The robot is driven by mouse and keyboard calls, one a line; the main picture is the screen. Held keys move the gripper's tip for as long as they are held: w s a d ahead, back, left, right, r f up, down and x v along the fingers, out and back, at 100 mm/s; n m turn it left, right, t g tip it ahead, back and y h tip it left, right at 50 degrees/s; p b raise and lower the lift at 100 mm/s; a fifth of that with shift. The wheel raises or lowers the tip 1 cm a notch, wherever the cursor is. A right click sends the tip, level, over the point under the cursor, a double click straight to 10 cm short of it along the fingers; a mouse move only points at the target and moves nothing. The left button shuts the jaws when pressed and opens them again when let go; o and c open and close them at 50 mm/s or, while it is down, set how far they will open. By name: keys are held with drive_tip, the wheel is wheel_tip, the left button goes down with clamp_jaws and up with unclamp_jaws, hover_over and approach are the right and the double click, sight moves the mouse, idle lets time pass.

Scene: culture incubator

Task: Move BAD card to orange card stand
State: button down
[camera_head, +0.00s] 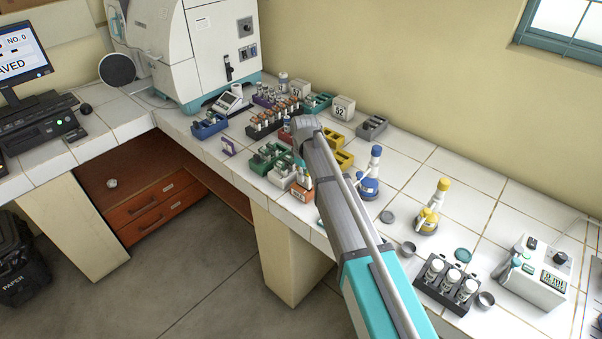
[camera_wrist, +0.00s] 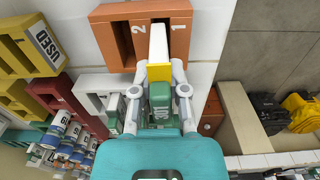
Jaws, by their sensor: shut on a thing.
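The orange card stand (camera_wrist: 112,28), marked 2 and 1, lies just beyond the fingertips. The card's far end overlaps the stand beside the 1 in the picture; I cannot tell whether it is in a slot. In the head view, the orange stand (camera_head: 301,193) is at the bench's front edge. My arm hides most of the gripper there.
Yellow racks (camera_wrist: 28,48), one labelled USED, a white rack (camera_wrist: 92,82) and a dark red rack (camera_wrist: 50,92) with vials nearby crowd the left. The bench front edge is close by. Blue-capped (camera_head: 369,180) and yellow-capped (camera_head: 430,212) bottles stand right of my arm.

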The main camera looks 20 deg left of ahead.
drive_tip(key=shift+w+f+b, duration=0.1)
drive_tip(key=shift+f+b, duration=0.55)
drive_tip(key=shift+f, duration=0.3)
drive_tip(key=shift+f, duration=0.15)
drive_tip(key=c, duration=0.6)
unclamp_jaws()
